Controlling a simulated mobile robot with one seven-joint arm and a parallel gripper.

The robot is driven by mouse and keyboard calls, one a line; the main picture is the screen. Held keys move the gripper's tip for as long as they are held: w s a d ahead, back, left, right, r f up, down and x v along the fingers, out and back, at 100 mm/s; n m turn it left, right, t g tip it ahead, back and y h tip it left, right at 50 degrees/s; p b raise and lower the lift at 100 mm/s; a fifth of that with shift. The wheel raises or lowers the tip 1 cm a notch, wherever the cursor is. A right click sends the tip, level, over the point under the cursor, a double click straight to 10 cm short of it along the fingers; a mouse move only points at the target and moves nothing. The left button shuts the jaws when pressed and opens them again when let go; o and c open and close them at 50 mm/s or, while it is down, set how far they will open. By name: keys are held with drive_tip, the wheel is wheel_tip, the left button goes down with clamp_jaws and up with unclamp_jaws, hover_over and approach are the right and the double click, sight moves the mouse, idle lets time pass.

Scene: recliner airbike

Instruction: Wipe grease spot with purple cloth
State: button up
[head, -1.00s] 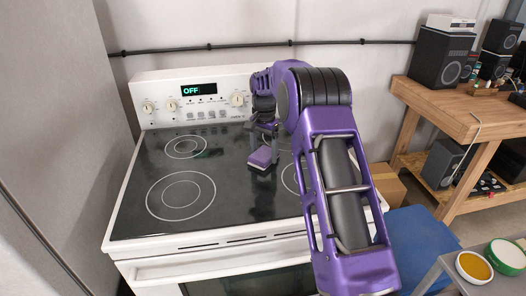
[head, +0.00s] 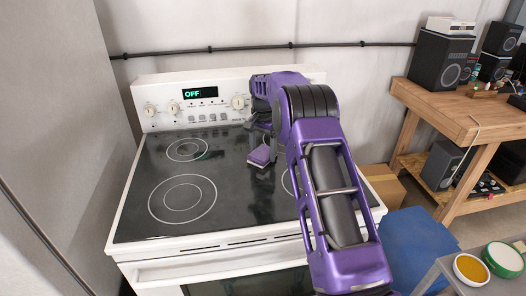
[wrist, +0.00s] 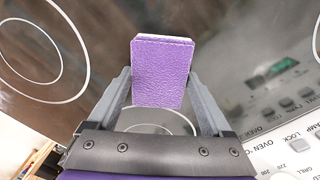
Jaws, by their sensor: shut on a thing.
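The purple cloth (head: 261,156) is a small block-shaped pad with a pale edge. It is at the middle of the black glass stovetop (head: 232,208); I cannot tell whether it touches the glass. My gripper (head: 262,143) is shut on it, partly hidden by my arm in the head view. In the wrist view the cloth (wrist: 162,72) sits between the two grey fingers of my gripper (wrist: 160,88). I cannot make out a distinct grease spot; the glass shows only blurry sheen and reflections.
The stove's control panel (head: 209,105) with knobs and an "OFF" display rises behind the cooktop. A grey wall panel (head: 55,120) is close on the left. A wooden bench (head: 455,112) with speakers stands at right. The left half of the cooktop is clear.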

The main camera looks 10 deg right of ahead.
drive_tip(key=shift+f, duration=0.1)
drive_tip(key=shift+r, duration=1.45)
drive_tip(key=shift+s, duration=0.1)
